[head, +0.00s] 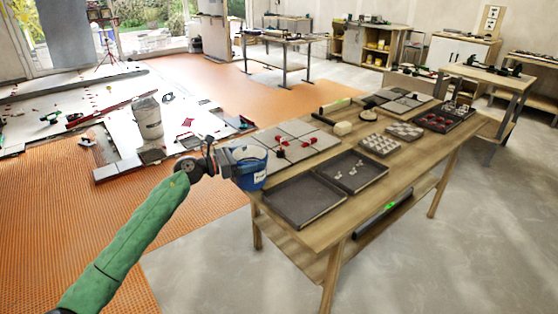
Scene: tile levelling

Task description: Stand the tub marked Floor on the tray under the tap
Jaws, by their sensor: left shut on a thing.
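My left gripper (226,162) is shut on a blue tub (250,171) with a pale upper part and a white label. The label's writing is too small to read surely. The tub is upright at the near left edge of the workbench, and I cannot tell whether it touches the bench. A dark, empty, shallow tray (296,222) lies on the bench just right of the tub. I cannot make out a tap or a tray under one. My right gripper is not in view.
The wooden workbench (322,239) also holds grey tiles (318,137), a second dark tray (381,178) with small white pieces, and spacer blocks (379,145). A pale bucket (148,118) stands on the floor area at left. Bare concrete floor lies in front of the bench.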

